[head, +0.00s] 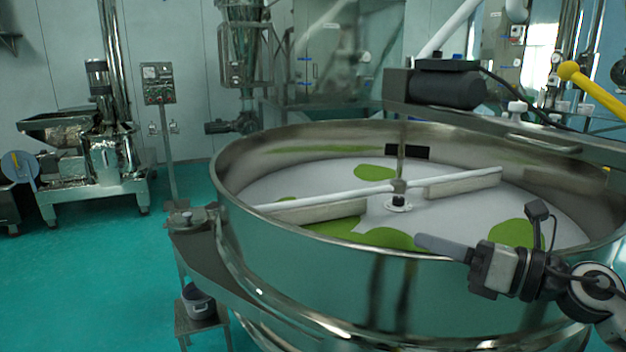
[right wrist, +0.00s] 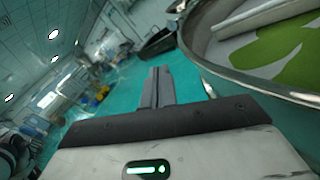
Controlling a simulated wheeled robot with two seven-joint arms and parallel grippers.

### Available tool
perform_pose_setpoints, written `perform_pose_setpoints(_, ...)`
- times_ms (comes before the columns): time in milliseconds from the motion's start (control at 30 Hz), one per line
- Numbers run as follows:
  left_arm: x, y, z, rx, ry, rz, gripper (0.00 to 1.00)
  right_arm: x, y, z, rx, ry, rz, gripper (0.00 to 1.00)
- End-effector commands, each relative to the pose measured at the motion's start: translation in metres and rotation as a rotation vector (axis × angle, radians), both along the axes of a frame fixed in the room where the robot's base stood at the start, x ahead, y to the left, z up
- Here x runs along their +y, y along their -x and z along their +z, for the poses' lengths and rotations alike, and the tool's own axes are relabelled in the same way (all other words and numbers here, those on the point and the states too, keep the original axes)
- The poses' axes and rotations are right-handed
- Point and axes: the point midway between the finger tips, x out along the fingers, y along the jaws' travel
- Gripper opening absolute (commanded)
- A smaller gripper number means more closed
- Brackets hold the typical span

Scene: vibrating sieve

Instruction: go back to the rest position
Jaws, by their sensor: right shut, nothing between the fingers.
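My right gripper (head: 436,246) reaches in from the right in the head view, in front of the near wall of the large round steel sieve (head: 340,285). Its fingers are together and hold nothing. In the right wrist view the closed fingers (right wrist: 157,88) point out over the green floor, with the sieve rim (right wrist: 235,75) to their right. The sieve holds a white screen with several green powder patches (head: 390,238) and a white crossbar (head: 330,198). My left gripper is not in view.
A small pot (head: 197,300) stands on a low step at the sieve's left. A steel machine (head: 105,150) and a control box on a post (head: 158,84) stand farther left. A yellow-ended bar (head: 590,85) is at upper right. Green floor (head: 110,270) at left is clear.

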Motion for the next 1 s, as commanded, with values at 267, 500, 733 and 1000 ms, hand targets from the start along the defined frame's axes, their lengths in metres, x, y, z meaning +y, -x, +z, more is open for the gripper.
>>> perform_pose_setpoints(267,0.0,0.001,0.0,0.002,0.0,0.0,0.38,0.012,0.042,-0.191,0.954,-1.347,-0.376,0.0)
perform_pose_setpoints(500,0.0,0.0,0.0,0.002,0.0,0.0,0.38,0.036,0.135,-0.323,1.456,-1.991,-0.794,0.0)
perform_pose_setpoints(733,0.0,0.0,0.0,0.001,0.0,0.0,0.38,0.058,0.189,-0.366,1.644,-2.241,-1.008,0.0)
perform_pose_setpoints(1000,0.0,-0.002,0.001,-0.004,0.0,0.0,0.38,0.061,0.193,-0.369,1.66,-2.26,-1.027,0.0)
